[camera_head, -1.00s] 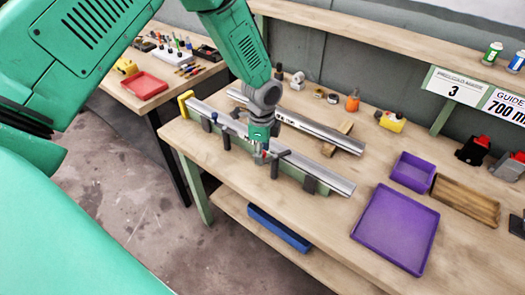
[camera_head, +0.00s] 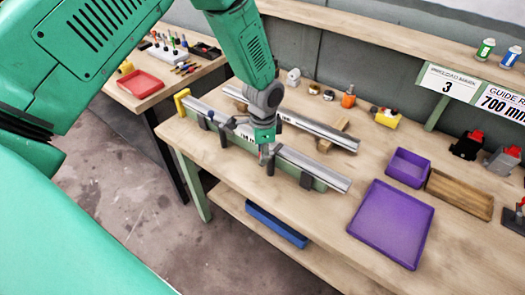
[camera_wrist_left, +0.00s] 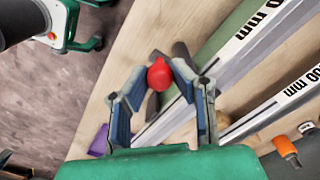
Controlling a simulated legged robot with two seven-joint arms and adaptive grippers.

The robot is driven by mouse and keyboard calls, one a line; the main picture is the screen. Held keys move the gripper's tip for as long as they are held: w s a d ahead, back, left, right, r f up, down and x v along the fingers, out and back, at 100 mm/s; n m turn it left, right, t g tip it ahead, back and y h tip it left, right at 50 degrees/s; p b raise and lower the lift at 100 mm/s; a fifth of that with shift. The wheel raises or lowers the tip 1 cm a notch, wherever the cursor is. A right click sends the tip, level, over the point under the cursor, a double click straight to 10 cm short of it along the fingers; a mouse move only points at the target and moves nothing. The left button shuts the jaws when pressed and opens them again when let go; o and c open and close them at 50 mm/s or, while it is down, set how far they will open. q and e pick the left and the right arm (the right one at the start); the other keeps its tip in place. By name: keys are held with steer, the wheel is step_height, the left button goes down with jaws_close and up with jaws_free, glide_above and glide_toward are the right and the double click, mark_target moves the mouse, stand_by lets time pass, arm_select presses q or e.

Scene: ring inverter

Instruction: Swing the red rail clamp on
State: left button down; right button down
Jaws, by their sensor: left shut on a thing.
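In the wrist view my left gripper (camera_wrist_left: 160,85) has its two blue-padded fingers around a red rounded knob (camera_wrist_left: 159,74), the red clamp's visible part. A dark clamp piece (camera_wrist_left: 182,52) lies just beyond it, beside the metal rail (camera_wrist_left: 220,72). In the head view my left gripper (camera_head: 265,150) is over the near rail (camera_head: 310,168), by its front side, and the red knob is hidden there. The near rail lies along a green holder with several dark clamp posts. My right gripper is not in view.
A second rail (camera_head: 325,135) lies behind on the workbench. A purple tray (camera_head: 392,225), a purple bin (camera_head: 408,167) and a wooden tray (camera_head: 458,195) stand to the right. A yellow end stop (camera_head: 181,102) is at the rail's left end. The bench front is clear.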

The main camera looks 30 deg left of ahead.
arm_select(q)
steer(key=c, duration=1.4)
jaws_free()
steer(key=shift+o, duration=0.2)
steer(key=shift+r, duration=0.2)
step_height(320, 180, up, 12)
steer(key=shift+f, duration=0.25)
steer(key=shift+w, duration=0.1)
